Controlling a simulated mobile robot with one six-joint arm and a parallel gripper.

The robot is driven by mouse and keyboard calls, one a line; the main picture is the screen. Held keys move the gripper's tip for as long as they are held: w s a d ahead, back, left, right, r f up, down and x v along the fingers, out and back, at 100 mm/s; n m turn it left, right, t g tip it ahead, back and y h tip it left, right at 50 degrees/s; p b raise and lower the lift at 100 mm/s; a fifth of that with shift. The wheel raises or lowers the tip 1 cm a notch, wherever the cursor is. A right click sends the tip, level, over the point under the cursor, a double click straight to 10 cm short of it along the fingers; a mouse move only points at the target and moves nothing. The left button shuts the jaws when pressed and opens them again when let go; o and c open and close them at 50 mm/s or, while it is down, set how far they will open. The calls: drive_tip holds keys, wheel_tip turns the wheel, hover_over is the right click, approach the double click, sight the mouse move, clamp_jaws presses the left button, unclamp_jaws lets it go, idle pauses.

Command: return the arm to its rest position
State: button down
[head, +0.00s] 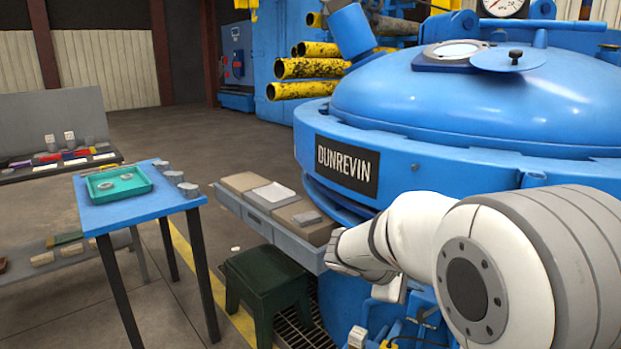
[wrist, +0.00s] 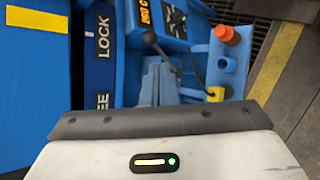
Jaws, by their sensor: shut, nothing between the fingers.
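My arm (head: 420,235) is white and grey and reaches in from the right of the head view, bent in front of the blue furnace (head: 480,100). My gripper (wrist: 155,122) shows in the wrist view as a white body with a dark front bar; it is shut and empty. In the head view the arm's links hide most of it.
A blue table (head: 130,215) with a teal tray (head: 118,186) stands left. A grey shelf (head: 262,222) holding blocks runs along the furnace, close to the arm. A dark green stool (head: 268,280) stands below it. Open floor (head: 210,150) lies behind the table.

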drive_tip(key=s+a+r+m+y+p, duration=0.2)
drive_tip(key=s+r+m+y+p, duration=0.1)
drive_tip(key=s+r+p, duration=0.2)
drive_tip(key=s+a+r+m+y+p, duration=0.2)
drive_tip(key=s+r+m+y+p, duration=0.1)
drive_tip(key=s, duration=0.6)
drive_tip(key=s+a+r+m+g+y+p, duration=0.1)
drive_tip(key=s+a+r+m+y+p, duration=0.2)
drive_tip(key=s+r+p, duration=0.4)
drive_tip(key=shift+s+r+m+y+p, duration=0.35)
drive_tip(key=shift+s+m+y+p, duration=0.05)
drive_tip(key=shift+m+p, duration=0.5)
